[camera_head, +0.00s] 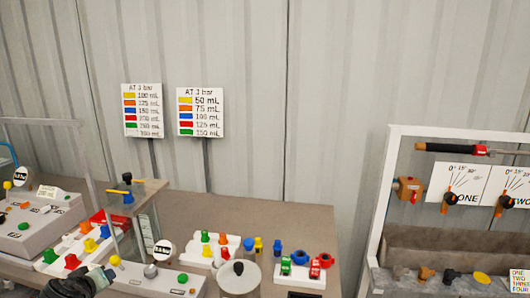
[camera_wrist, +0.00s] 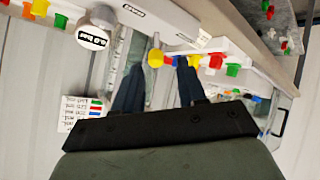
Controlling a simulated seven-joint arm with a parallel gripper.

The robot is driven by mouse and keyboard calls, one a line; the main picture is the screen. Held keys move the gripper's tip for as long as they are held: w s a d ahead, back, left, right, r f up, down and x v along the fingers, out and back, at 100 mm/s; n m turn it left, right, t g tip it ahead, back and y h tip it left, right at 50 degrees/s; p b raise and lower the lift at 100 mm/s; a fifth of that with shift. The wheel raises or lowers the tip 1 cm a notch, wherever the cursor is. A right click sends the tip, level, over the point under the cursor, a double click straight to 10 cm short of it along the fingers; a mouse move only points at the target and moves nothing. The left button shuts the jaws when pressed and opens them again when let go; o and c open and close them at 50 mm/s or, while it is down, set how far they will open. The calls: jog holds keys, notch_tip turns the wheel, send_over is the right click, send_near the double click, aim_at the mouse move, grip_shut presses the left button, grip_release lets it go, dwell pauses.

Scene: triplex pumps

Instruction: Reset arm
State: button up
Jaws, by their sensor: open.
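My gripper (camera_wrist: 159,72) shows in the wrist view with its two dark blue fingers apart. A yellow round knob (camera_wrist: 155,58) appears between the fingertips; I cannot tell its distance. In the head view part of my gripper (camera_head: 103,274) is at the lower left edge, low in front of the panel with coloured knobs. No object is seen held in the fingers. The wrist view is tilted and upside down.
A clear-walled frame (camera_head: 146,218) stands behind the gripper. A white rack with coloured caps (camera_head: 214,248) and a round white lidded pot (camera_head: 239,277) are to the right. A framed station (camera_head: 394,190) with dials stands further right. Two label boards (camera_head: 200,112) are behind.

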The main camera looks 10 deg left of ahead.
jog(key=s+d+f+n+g+h, duration=0.1)
jog(key=s+d+f+n+g, duration=0.2)
jog(key=f, duration=0.5)
jog(key=s+d+f+g+h, duration=0.1)
jog(key=s+d+f+g, duration=0.2)
jog(key=f, duration=0.4)
jog(key=w+d+f+m+g+h, duration=0.2)
jog(key=d+f, duration=1)
jog(key=d, duration=0.1)
jog(key=w+d+f+m+g+h, duration=0.1)
jog(key=w+d+f+m+g, duration=0.1)
jog(key=d+f, duration=1.15)
jog(key=s+d+f+m+g, duration=0.2)
jog(key=s+d+f+m, duration=0.1)
jog(key=d, duration=0.8)
jog(key=s+d+f+m+g, duration=0.2)
jog(key=s+d+f, duration=0.4)
jog(key=d, duration=0.6)
jog(key=s+d+f+m+g, duration=0.2)
jog(key=s+d+f+m, duration=0.2)
jog(key=d+f, duration=0.3)
jog(key=shift+s+d+g, duration=0.3)
jog(key=shift+s+d, duration=0.45)
jog(key=shift+d, duration=1.95)
jog(key=shift+o, duration=0.3)
